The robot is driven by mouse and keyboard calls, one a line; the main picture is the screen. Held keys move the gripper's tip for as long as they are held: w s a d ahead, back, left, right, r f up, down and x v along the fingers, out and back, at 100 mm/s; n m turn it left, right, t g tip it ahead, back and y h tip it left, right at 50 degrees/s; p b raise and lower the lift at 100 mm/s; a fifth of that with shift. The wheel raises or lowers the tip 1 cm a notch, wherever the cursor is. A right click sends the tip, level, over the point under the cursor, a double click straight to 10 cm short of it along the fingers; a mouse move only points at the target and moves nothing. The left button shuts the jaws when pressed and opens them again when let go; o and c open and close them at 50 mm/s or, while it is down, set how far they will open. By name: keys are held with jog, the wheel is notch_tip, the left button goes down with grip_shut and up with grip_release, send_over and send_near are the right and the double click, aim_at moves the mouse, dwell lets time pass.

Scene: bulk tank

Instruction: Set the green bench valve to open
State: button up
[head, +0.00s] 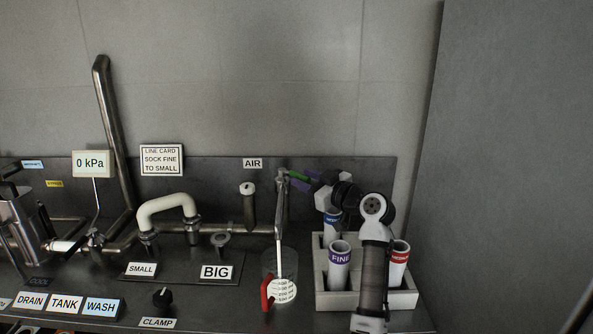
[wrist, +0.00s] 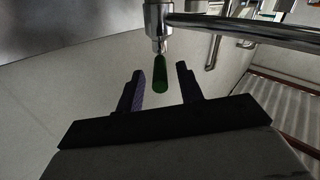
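The green valve handle (wrist: 160,74) shows in the wrist view as a short green lever on a metal fitting (wrist: 159,22). It lies between and just beyond the two dark fingertips of my gripper (wrist: 160,80), which are spread apart with nothing gripped. In the head view a bit of the green handle (head: 298,176) shows beside the upright metal pipe below the AIR label. My gripper (head: 300,182), with purple fingers, is there at the handle, coming from the right. Whether a finger touches the handle I cannot tell.
A rack (head: 402,300) with FINE and other labelled tubes stands under my arm. A white hose bend (head: 167,205) and a CLAMP knob (head: 162,298) are further left.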

aim_at(297, 175)
jog(key=shift+p+x, duration=0.3)
jog(key=shift+x, duration=1.45)
grip_shut()
